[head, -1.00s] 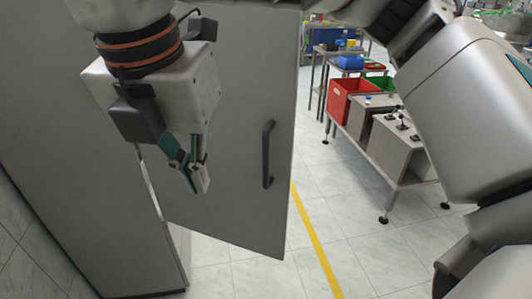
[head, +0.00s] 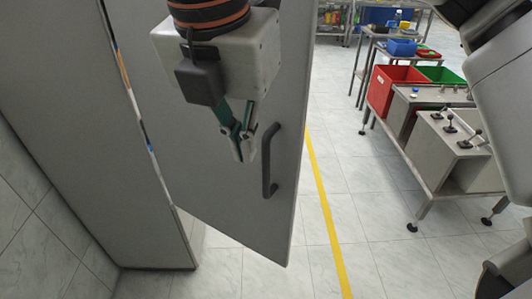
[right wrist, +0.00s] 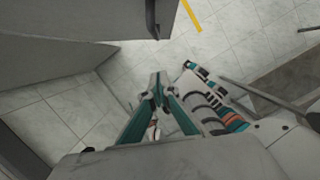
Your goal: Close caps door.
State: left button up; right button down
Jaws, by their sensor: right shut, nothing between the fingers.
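The caps door (head: 215,190) is a large grey panel standing ajar from a tall grey cabinet (head: 85,150). A narrow gap shows along its left edge, with bits of colour inside. A dark vertical handle (head: 270,160) is fixed near its right edge. My right gripper (head: 244,156) is shut and empty, in front of the door just left of the handle. I cannot tell whether it touches the door. In the right wrist view the shut fingertips (right wrist: 159,82) point toward the floor side, with the handle (right wrist: 152,18) beyond them. My left gripper is out of view.
At the right stand a metal bench (head: 443,160) with levers, a red bin (head: 385,90) and a green bin (head: 440,74). A yellow line (head: 326,215) crosses the tiled floor (head: 375,240), which is clear between door and bench.

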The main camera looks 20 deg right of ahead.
jog(key=w+d+f, duration=0.1)
jog(key=w+f, duration=0.1)
jog(key=f, duration=0.2)
jog(key=w+d+f+p, duration=0.1)
jog(key=w+d+f, duration=0.1)
jog(key=f, duration=0.3)
jog(key=shift+w+d+f, duration=0.25)
jog(key=shift+w+d, duration=0.05)
jog(key=shift+w, duration=0.15)
